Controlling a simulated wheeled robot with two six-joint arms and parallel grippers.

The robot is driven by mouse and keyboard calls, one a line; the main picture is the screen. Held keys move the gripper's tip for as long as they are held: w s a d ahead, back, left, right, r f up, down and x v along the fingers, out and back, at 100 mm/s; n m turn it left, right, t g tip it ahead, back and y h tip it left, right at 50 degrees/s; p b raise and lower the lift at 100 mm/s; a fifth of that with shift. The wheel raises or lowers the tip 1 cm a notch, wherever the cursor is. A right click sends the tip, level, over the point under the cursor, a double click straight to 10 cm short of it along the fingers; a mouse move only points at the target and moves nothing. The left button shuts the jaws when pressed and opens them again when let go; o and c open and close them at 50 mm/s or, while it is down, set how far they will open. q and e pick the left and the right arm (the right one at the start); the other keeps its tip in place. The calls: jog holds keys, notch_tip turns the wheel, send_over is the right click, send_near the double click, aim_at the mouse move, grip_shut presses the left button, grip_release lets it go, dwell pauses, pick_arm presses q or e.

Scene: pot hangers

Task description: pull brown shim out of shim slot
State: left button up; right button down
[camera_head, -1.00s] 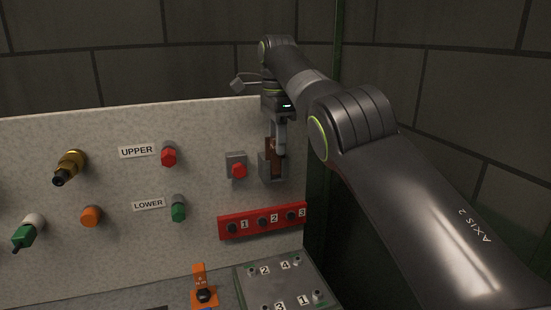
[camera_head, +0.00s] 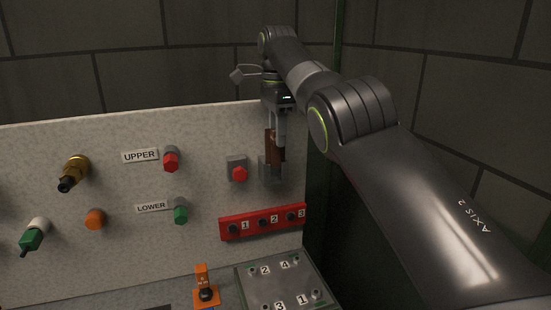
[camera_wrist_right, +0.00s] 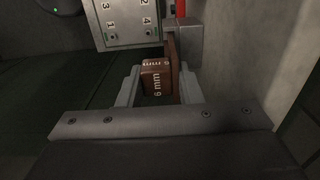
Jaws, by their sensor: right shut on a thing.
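The brown shim (camera_head: 275,147) is an upright brown piece at the right side of the light panel. My right gripper (camera_head: 279,133) comes down from above and is shut on the shim's upper part. The grey shim slot (camera_head: 270,174) is on the panel just below; the shim's lower end is at its top opening, and I cannot tell how much is inside. In the right wrist view the shim (camera_wrist_right: 157,79) shows "mm" markings between the grey fingers, with the slot (camera_wrist_right: 188,44) beyond it. My left gripper is not in view.
A red button on a grey box (camera_head: 238,172) sits left of the slot. A red numbered strip (camera_head: 262,221) is below it, and a grey numbered plate (camera_head: 281,284) lower still. A dark green post (camera_head: 321,190) stands right of the panel.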

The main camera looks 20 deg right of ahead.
jog(key=shift+r+p, duration=2.35)
jog(key=shift+r, duration=0.2)
